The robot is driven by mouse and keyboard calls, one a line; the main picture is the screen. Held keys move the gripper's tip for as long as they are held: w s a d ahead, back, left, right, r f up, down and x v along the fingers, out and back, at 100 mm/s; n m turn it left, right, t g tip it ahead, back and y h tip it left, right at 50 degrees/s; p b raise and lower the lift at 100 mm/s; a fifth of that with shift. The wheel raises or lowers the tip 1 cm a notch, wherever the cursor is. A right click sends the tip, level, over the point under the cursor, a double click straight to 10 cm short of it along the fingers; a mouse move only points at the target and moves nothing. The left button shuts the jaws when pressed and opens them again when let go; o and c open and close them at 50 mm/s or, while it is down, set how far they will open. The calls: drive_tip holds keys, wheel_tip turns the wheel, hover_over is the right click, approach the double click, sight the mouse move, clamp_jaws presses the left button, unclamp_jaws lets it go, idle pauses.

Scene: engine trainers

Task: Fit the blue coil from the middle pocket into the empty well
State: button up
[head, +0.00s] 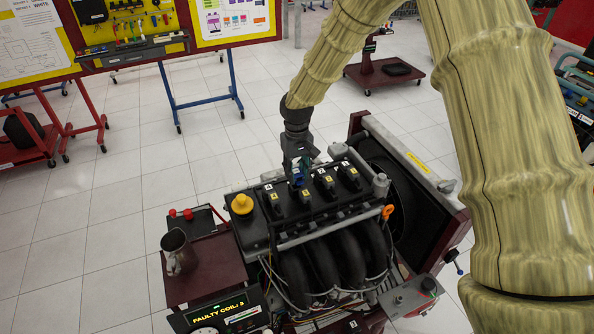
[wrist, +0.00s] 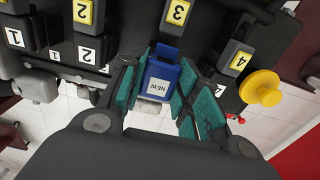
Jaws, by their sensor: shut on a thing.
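My gripper (head: 297,166) is over the back edge of the black engine cover (head: 318,214) in the head view. In the wrist view my gripper (wrist: 155,88) has its teal finger pads on either side of a blue coil (wrist: 160,80) marked NEW, and it is shut on it. A bit of the blue coil (head: 298,179) shows under the fingers in the head view. In the wrist view the coil is in front of the black part with yellow label 3 (wrist: 178,13). The empty well and the coil's lower end are hidden, so I cannot tell whether they touch.
Black parts with yellow labels 2 (wrist: 84,11) and 4 (wrist: 240,61) flank the coil. A yellow cap (head: 241,204) stands on the cover's left. A metal mug (head: 178,254) and a display reading FAULTY COIL: 3 (head: 228,316) are at lower left.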

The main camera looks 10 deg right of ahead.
drive_tip(key=shift+w+f+b, duration=0.15)
drive_tip(key=shift+f+b, duration=0.2)
drive_tip(key=shift+f, duration=0.5)
drive_tip(key=shift+w+f+b, duration=0.1)
drive_tip(key=shift+f+b, duration=0.2)
drive_tip(key=shift+f, duration=0.5)
idle(0.4)
drive_tip(key=o, duration=1.2)
drive_tip(key=shift+o, duration=0.4)
drive_tip(key=shift+o, duration=1.2)
drive_tip(key=shift+r, duration=0.15)
drive_tip(key=shift+r+p, duration=1.05)
drive_tip(key=shift+r, duration=0.3)
drive_tip(key=shift+r, duration=0.1)
